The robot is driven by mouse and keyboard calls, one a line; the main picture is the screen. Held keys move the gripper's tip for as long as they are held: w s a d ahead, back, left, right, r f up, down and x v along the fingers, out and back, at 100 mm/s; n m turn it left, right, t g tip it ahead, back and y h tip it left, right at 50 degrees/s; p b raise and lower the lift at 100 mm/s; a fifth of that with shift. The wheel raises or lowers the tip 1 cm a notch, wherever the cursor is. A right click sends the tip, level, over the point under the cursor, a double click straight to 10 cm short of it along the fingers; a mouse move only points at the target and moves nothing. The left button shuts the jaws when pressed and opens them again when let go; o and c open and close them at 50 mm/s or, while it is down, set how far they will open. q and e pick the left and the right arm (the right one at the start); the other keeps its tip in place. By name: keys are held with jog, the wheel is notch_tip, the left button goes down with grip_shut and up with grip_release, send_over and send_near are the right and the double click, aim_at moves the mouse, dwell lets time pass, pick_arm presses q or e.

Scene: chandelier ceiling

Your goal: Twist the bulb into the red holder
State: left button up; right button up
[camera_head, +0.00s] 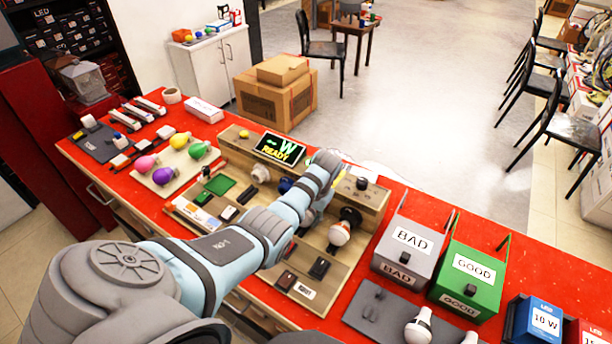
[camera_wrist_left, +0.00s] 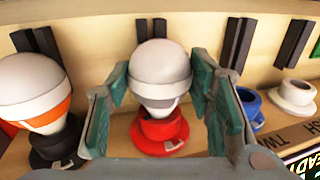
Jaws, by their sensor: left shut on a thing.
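In the left wrist view a bulb with a white dome and a grey lower band (camera_wrist_left: 160,62) sits between the teal pads of my left gripper (camera_wrist_left: 160,88), which is shut on it. The red holder (camera_wrist_left: 160,135) is directly below the bulb, in line with it. The bulb's lower end meets or overlaps the holder's ring; I cannot tell how deep it sits. In the head view my left arm reaches over the wooden test station (camera_head: 372,200) and hides the red holder and held bulb. My right gripper is out of view.
Beside the red holder, an orange-banded bulb (camera_wrist_left: 38,90) stands in a dark holder (camera_wrist_left: 55,148). On the other side are a blue holder (camera_wrist_left: 248,103) and a white holder (camera_wrist_left: 292,97). The display (camera_head: 280,149) reads READY. BAD (camera_head: 404,238) and GOOD (camera_head: 470,270) boxes stand right.

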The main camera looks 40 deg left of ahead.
pick_arm(q)
jog(key=shift+d+y, duration=0.1)
jog(key=shift+y, duration=0.3)
jog(key=shift+f+y, duration=0.1)
jog(key=shift+y, duration=0.5)
jog(key=o, duration=1.2)
jog(key=v, duration=1.2)
jog(key=shift+w+d, duration=0.15)
jog(key=shift+w, duration=0.05)
